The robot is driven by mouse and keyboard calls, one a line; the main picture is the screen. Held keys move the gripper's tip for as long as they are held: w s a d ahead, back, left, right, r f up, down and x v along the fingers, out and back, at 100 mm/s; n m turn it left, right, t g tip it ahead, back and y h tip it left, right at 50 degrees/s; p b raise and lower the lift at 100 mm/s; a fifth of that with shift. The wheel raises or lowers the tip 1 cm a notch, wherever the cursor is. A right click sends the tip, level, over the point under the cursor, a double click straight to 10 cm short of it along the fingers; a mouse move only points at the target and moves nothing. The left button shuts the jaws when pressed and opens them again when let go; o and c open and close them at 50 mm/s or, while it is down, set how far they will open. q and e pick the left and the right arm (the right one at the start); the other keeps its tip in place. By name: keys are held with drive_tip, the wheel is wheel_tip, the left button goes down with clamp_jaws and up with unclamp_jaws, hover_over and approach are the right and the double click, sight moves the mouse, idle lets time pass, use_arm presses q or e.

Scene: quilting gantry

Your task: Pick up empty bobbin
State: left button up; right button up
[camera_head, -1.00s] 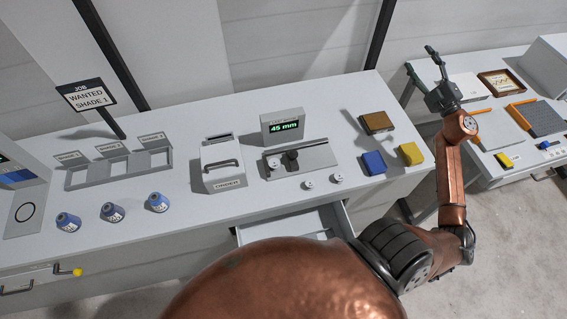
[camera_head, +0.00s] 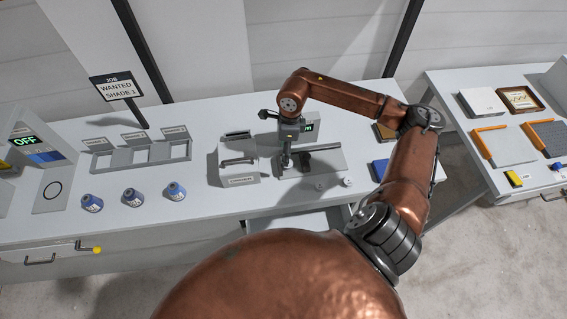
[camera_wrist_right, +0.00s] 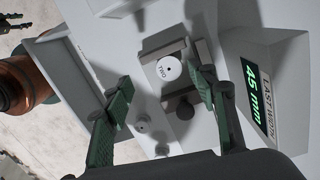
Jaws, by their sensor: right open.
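Two small pale spool shapes, which look like bobbins, stand on the table in front of the width gauge (camera_head: 325,158): one bobbin (camera_head: 320,186) and another bobbin (camera_head: 347,181). In the right wrist view the spools (camera_wrist_right: 142,122) show below and between my fingers; whether they are empty I cannot tell. A white labelled disc (camera_wrist_right: 169,69) sits at the gauge's grey block, beside a dark round knob (camera_wrist_right: 185,112). My right gripper (camera_head: 286,162) points down over the gauge's left end. Its green fingers (camera_wrist_right: 157,77) are spread, with nothing between them held.
The 45 mm display (camera_wrist_right: 262,85) stands close behind the gripper. A white handled box (camera_head: 238,168) is just left of it. An open drawer (camera_head: 310,222) juts out in front. Three blue thread cones (camera_head: 133,197) stand further left.

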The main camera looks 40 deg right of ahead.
drive_tip(key=shift+s+d+f+n+h, duration=0.15)
drive_tip(key=shift+s+d+n+h, duration=0.2)
drive_tip(key=shift+d, duration=0.25)
drive_tip(key=shift+d+f, duration=0.1)
drive_tip(key=shift+f, duration=1.15)
drive_tip(key=f, duration=0.1)
drive_tip(key=f+p, duration=0.1)
drive_tip(key=f, duration=0.2)
drive_tip(key=shift+w+f+p, duration=0.15)
drive_tip(key=shift+w+p, duration=0.15)
drive_tip(key=shift+w, duration=0.05)
drive_tip(key=shift+f, duration=0.55)
drive_tip(key=shift+c, duration=0.5)
drive_tip(key=c, duration=0.9)
drive_tip(key=shift+o, duration=0.2)
